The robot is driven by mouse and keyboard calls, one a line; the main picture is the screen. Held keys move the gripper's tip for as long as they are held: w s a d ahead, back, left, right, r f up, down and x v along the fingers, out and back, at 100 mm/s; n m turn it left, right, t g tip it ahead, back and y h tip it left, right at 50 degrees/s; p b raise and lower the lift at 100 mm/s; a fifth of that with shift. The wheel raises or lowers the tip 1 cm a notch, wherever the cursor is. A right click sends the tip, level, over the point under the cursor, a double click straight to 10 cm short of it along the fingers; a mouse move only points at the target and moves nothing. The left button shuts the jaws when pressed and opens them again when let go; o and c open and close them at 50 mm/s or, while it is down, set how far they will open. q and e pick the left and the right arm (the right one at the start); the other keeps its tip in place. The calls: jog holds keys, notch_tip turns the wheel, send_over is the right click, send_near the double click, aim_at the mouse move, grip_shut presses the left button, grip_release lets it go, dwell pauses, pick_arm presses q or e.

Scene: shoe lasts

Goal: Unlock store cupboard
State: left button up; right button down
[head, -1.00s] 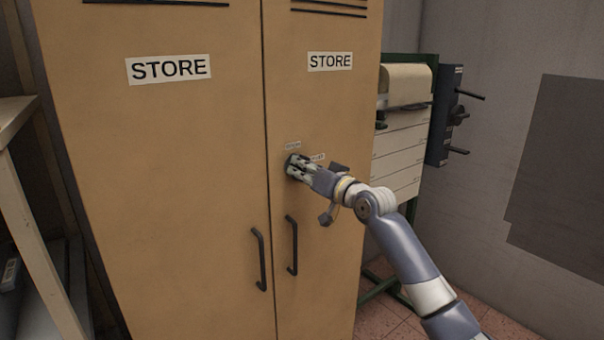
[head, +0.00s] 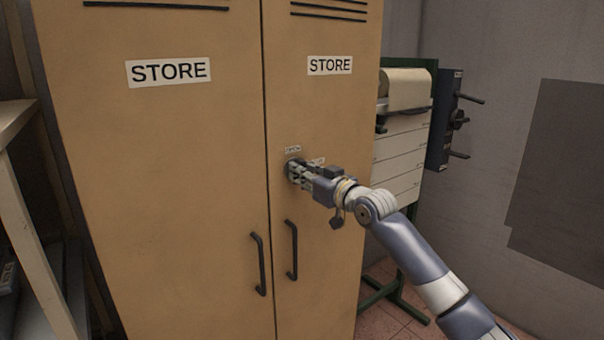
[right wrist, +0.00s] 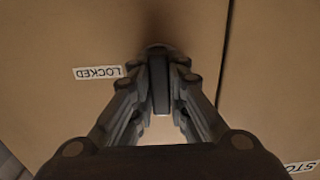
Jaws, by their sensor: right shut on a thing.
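The store cupboard (head: 180,200) is tan with two tall doors, both shut, each with a STORE label. My right gripper (head: 294,170) is at the lock on the right door. In the right wrist view its fingers (right wrist: 160,95) are shut on a dark, narrow lock knob (right wrist: 160,80), with a round base partly hidden behind it. The knob stands nearly upright in that view. A LOCKED label (right wrist: 98,72) lies beside it, upside down there. A small label (head: 292,149) sits just above the lock, too small to read surely. My left gripper is out of view.
Two black door handles (head: 258,264) (head: 292,250) are below the lock. A green-framed stand with a paper roll (head: 406,88) and a dark box with levers (head: 446,120) are to the right. A shelf unit (head: 35,240) stands at the left edge.

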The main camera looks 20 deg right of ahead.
jog(key=c, duration=1.6)
grip_release()
jog(key=shift+o, duration=0.2)
jog(key=shift+s, duration=0.1)
jog(key=v, duration=1.1)
jog(key=shift+s+d, duration=0.15)
jog(key=shift+s, duration=0.25)
